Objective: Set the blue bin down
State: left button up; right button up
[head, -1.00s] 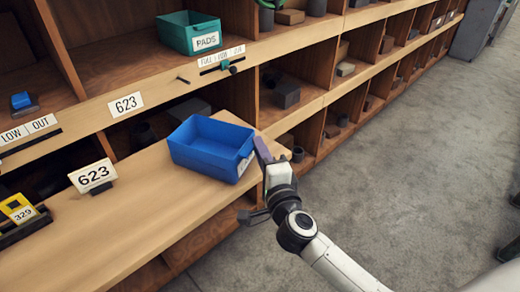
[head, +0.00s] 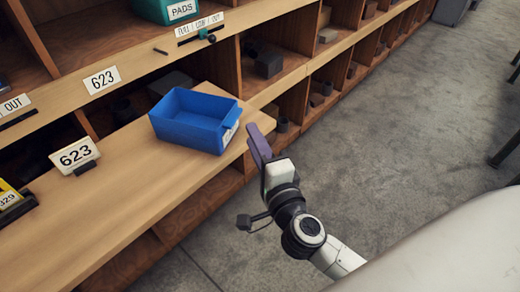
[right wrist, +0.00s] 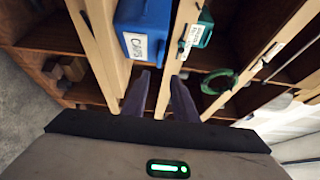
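The blue bin (head: 190,125) is empty and sits upright on the wooden ledge (head: 130,185) in front of the shelf. In the right wrist view the bin (right wrist: 138,15) is ahead of the fingers, with its white label facing me. My right gripper (head: 258,143) is just off the bin's right, labelled end, and a small gap shows between them. In the right wrist view its two purple fingers (right wrist: 160,88) are apart with nothing between them. My left gripper is not in view.
A green PADS bin (head: 165,10) sits on the shelf above. Shelf compartments behind hold dark blocks (head: 268,65). Grey floor (head: 400,130) to the right is open.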

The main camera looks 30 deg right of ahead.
jog(key=s+a+f+n+g+y, duration=0.4)
jog(key=s+a+f+n+y, duration=0.55)
jog(key=f+n, duration=0.6)
jog(key=s+d+f+n+g+h, duration=0.2)
jog(key=s+f+n, duration=0.1)
jog(key=s+f, duration=0.2)
jog(key=s+d+f+n+g+h, duration=0.2)
jog(key=s+f+n+g, duration=0.1)
jog(key=s+f, duration=0.2)
notch_tip(320, 180, down, 2)
jog(key=shift+s+d+f, duration=0.2)
jog(key=shift+s+d, duration=0.05)
jog(key=shift+d, duration=0.15)
